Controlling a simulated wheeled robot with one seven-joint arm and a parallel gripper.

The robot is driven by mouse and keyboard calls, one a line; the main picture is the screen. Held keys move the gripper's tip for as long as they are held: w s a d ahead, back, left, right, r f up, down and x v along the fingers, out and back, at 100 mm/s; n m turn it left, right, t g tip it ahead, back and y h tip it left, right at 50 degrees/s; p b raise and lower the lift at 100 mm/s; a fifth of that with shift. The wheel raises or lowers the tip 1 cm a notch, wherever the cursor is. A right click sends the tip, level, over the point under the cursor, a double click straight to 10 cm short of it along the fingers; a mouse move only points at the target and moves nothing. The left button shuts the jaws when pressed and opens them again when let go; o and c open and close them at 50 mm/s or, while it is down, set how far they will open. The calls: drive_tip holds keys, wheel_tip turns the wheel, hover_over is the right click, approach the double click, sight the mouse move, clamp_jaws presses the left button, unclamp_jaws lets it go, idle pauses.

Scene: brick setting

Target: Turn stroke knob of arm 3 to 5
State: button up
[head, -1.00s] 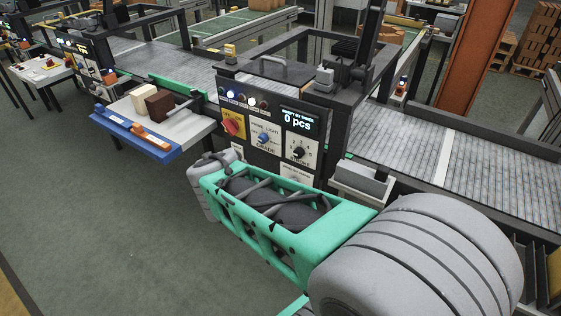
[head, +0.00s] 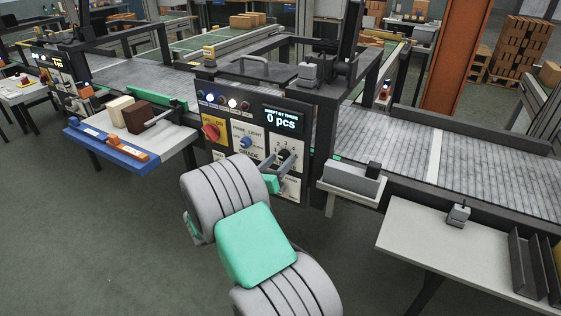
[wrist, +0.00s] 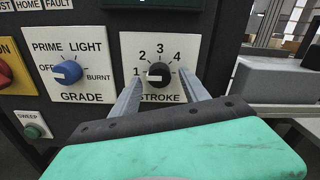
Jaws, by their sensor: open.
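The STROKE knob (wrist: 159,72) is a small black dial on a white plate of the near control panel (head: 215,118). In the wrist view its white mark lies on the left side, toward 1. The numbers 1 to 4 are readable; a 5 is not visible, and the right finger covers that part of the plate. My gripper (wrist: 161,84) is open, with one grey finger on each side of the knob. Contact cannot be told. In the head view my gripper (head: 279,162) is at the STROKE plate and partly hides it. No arm number is readable on the panel.
Left of the knob are the blue GRADE knob (wrist: 66,73), a red switch (head: 211,132) and a green SWEEP button (wrist: 33,131). A grey box on a ledge (head: 350,180) juts out right of the panel. A white table (head: 420,245) stands at right. Open floor lies left.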

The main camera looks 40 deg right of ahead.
drive_tip(key=shift+w+d, duration=0.1)
drive_tip(key=shift+d, duration=0.2)
drive_tip(key=shift+c, duration=0.3)
clamp_jaws()
